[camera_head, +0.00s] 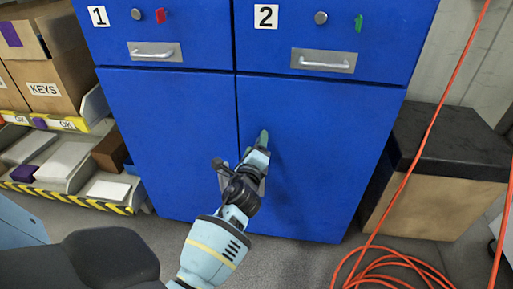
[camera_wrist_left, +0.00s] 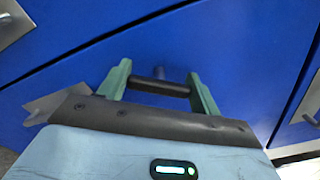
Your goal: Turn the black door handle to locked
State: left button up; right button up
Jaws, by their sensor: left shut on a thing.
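The black door handle (camera_wrist_left: 160,87) shows in the left wrist view as a short dark bar in front of the blue door. It spans the gap between the two green fingers of my left gripper (camera_wrist_left: 158,79), lying nearly level in that picture. The fingers are shut on its two ends. In the head view my left gripper (camera_head: 262,142) is at the upper left part of the lower right blue door (camera_head: 320,150). There the gripper hides the handle. My right gripper is in neither view.
Boxes and trays (camera_head: 70,170) stand at left. A black-topped box (camera_head: 445,150) and orange cable (camera_head: 385,262) are at right.

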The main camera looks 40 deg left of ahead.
pick_arm(q)
jog(key=n+b, duration=0.1)
jog(key=n, duration=0.5)
jog(key=shift+f+n, duration=0.1)
jog(key=shift+n, duration=0.2)
jog(key=o, duration=1)
jog(key=shift+p+v, duration=0.5)
jog(key=shift+v, duration=3.45)
